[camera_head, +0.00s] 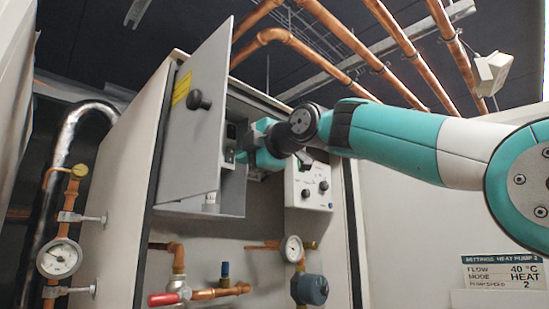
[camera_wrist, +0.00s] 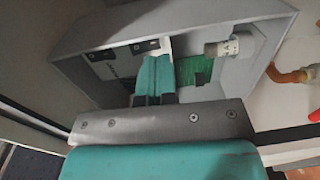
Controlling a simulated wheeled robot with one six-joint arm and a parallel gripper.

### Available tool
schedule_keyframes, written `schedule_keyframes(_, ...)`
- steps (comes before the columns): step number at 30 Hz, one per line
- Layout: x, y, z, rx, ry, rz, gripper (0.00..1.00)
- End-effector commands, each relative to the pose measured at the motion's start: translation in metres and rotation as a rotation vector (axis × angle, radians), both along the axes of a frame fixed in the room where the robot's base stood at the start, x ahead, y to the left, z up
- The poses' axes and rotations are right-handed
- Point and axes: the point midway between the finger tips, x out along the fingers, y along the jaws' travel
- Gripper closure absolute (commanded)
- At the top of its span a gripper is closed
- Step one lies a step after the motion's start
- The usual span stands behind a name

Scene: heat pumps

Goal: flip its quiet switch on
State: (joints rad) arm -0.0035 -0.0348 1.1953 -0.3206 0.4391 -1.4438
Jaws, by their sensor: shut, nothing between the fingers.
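A grey electrical box stands open on the heat pump cabinet, its door (camera_head: 192,130) swung out to the left with a black knob and yellow label. My gripper (camera_head: 240,156) reaches into the box from the right. In the wrist view the box's rim (camera_wrist: 265,15) surrounds my shut gripper (camera_wrist: 163,48), which is near small black switch-like parts (camera_wrist: 101,55) on the inner back wall. Another such part (camera_wrist: 137,48) is just left of the fingertips. Which one is the quiet switch, its position, and whether the fingers touch anything I cannot tell.
A control panel (camera_head: 318,203) with black knobs is right of the box. A green circuit board (camera_wrist: 195,70) and white cylinder (camera_wrist: 222,46) are inside. Below are a red-handled valve (camera_head: 163,299) and gauge (camera_head: 291,249). A settings sign (camera_head: 503,272) is on the right wall.

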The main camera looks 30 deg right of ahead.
Motion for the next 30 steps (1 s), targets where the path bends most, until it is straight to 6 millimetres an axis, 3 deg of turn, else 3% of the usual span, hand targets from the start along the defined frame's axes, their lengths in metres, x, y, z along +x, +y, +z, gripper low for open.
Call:
schedule_keyframes(6,-0.050,-0.014,-0.013,-0.001,-0.004,-0.002,1.00)
schedule_keyframes(12,-0.083,-0.024,-0.013,0.000,-0.002,0.000,1.00)
schedule_keyframes(18,-0.097,-0.027,-0.014,0.000,-0.001,0.003,1.00)
schedule_keyframes(30,-0.099,-0.027,-0.013,0.000,0.000,0.004,1.00)
